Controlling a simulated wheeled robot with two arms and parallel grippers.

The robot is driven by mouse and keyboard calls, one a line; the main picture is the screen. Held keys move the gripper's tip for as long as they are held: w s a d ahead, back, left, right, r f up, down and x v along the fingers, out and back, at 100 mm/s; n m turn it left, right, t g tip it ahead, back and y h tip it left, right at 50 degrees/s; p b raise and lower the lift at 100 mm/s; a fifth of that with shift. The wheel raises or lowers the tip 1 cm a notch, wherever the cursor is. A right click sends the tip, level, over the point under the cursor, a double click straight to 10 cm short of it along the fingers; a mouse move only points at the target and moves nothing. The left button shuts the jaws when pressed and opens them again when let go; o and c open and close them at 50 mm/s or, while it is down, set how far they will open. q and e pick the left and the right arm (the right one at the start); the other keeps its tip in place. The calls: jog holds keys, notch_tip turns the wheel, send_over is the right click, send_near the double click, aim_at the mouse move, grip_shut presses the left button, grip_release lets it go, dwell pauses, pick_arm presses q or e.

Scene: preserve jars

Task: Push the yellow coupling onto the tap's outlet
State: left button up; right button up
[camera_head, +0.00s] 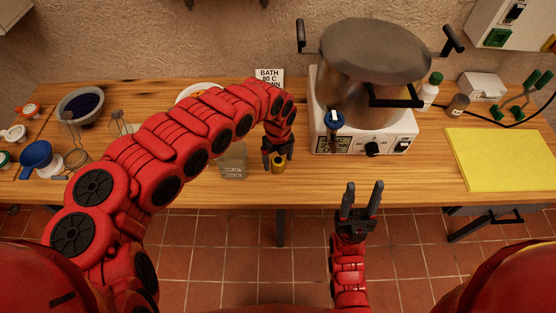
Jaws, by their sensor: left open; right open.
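The yellow coupling (278,166) is on the wooden table near its front edge, left of the cooker. My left gripper (277,158) points down right at it, jaws open; its fingers are beside the coupling and hide part of it. I cannot tell whether they touch it. The tap (334,119), with a blue part, is on the front left of the large steel pot (372,60). Its outlet is too small to make out clearly. My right gripper (362,190) is open and empty in front of the table edge, below the cooker in the picture.
The pot stands on a white cooker (372,139) with a dark knob. A bowl (80,104), jars and lids crowd the left. A clear block-like container (233,160) stands just left of the coupling.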

pick_arm(q)
jog(key=shift+f, duration=0.65)
grip_shut()
jog(key=shift+d+r, duration=0.15)
jog(key=shift+r, duration=0.05)
